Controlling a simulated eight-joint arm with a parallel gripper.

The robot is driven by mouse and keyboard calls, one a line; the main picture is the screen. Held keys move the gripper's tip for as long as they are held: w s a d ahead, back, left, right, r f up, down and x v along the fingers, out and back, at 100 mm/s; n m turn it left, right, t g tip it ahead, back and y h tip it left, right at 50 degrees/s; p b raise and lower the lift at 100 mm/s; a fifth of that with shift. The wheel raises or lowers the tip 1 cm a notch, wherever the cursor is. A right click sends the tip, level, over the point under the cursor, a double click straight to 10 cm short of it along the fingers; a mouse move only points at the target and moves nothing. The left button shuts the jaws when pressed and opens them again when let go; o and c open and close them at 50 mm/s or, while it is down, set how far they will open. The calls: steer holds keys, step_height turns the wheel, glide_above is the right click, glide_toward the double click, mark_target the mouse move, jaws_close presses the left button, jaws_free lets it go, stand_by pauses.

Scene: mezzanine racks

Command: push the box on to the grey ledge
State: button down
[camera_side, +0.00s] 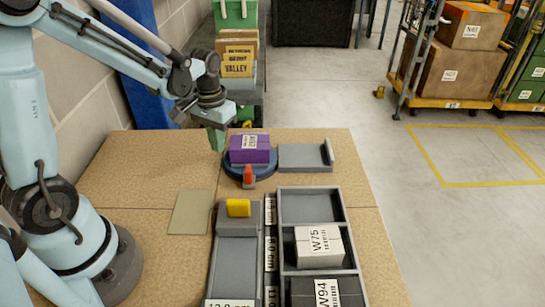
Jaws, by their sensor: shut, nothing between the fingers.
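The purple box (250,156) with a white label sits on a round dark blue disc (236,172) near the back of the table. The grey ledge (304,158) lies just right of the disc and has a raised stop at its right end. Nothing lies on the ledge. My gripper (217,143) points down just left of the purple box, with its green fingers shut and empty. A small gap seems to show between the fingers and the box; contact is hard to tell.
An orange-red peg (248,177) stands at the disc's front. In front are a grey sloped block with a yellow piece (238,208) and a grey tray (342,216) holding boxes labelled W75 (318,247) and W94 (328,292). A flat olive plate (190,212) lies at left.

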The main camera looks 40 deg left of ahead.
mark_target(233, 142)
steer(key=shift+f, duration=1.05)
steer(key=shift+r, duration=0.2)
steer(key=shift+r, duration=0.65)
steer(key=shift+d, duration=0.1)
steer(key=shift+w+d, duration=0.35)
steer(key=shift+w, duration=0.05)
steer(key=shift+w+d, duration=0.4)
steer(key=shift+w, duration=0.05)
steer(key=shift+w+d, duration=0.1)
stand_by(0.6)
steer(key=shift+w+d, duration=0.35)
